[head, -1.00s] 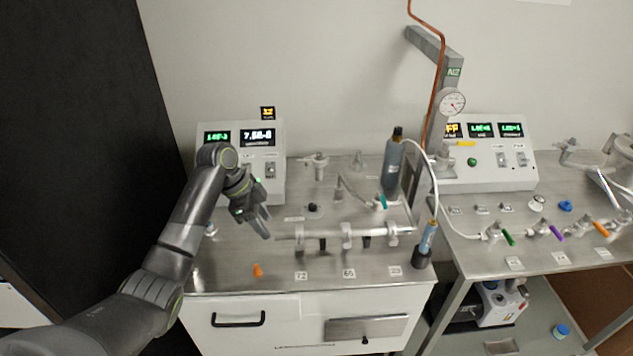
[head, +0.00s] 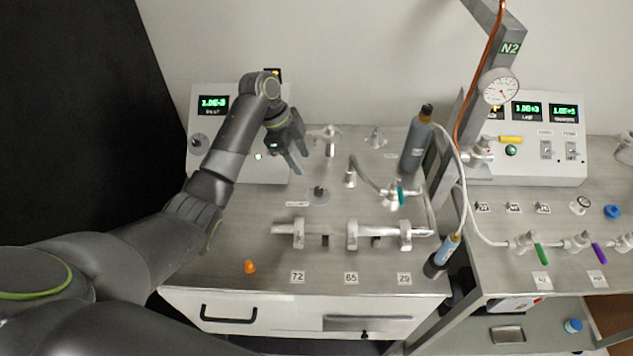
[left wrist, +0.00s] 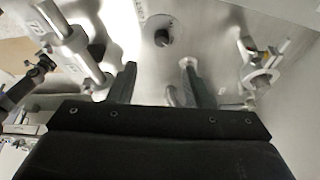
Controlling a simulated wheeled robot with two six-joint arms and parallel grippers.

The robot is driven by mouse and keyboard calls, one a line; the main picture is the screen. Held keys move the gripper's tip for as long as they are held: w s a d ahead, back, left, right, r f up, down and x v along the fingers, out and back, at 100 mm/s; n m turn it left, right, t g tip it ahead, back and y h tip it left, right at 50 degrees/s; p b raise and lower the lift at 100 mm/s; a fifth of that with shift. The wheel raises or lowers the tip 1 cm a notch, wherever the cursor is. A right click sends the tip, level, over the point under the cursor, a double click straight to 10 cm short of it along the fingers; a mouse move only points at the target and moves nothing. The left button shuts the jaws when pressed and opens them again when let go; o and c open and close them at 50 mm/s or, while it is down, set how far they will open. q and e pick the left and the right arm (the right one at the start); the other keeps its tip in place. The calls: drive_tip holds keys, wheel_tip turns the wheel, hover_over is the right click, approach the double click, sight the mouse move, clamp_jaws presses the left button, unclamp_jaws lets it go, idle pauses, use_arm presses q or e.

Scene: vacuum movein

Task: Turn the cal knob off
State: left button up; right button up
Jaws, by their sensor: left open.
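A dark round knob (head: 318,195) stands on a round metal plate on the steel bench, with a small label (head: 297,204) beside it that is too small to read. It also shows in the left wrist view (left wrist: 162,37), beyond and between my fingers. I cannot tell for sure that it is the cal knob. Another dark knob (head: 199,141) is on the front of the left display box. My left gripper (head: 298,164) is open and empty, above the bench behind the bench knob and apart from it. Its two fingers show in the left wrist view (left wrist: 158,76). My right gripper is not in view.
The left display box (head: 215,165) stands behind my arm, which hides part of it. Metal fittings (head: 330,136), a hose valve (head: 395,195) and a horizontal pipe (head: 325,229) surround the knob. An orange cap (head: 250,267) lies at the front left.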

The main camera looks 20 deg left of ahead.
use_arm(q)
drive_tip(key=p, duration=0.1)
hover_over(319, 189)
drive_tip(key=a, duration=0.3)
drive_tip(key=f, duration=0.5)
drive_tip(key=shift+s+d+f, duration=0.2)
drive_tip(key=shift+f, duration=0.05)
drive_tip(key=x, duration=0.3)
drive_tip(key=shift+d+f+p, duration=0.15)
drive_tip(key=shift+f+p, duration=0.15)
drive_tip(key=shift+f, duration=0.05)
drive_tip(key=shift+d+f, duration=0.2)
drive_tip(key=shift+f, duration=0.45)
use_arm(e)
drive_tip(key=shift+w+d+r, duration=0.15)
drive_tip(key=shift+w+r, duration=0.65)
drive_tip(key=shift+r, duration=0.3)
use_arm(q)
drive_tip(key=shift+c, duration=0.2)
drive_tip(key=shift+r, duration=0.1)
clamp_jaws()
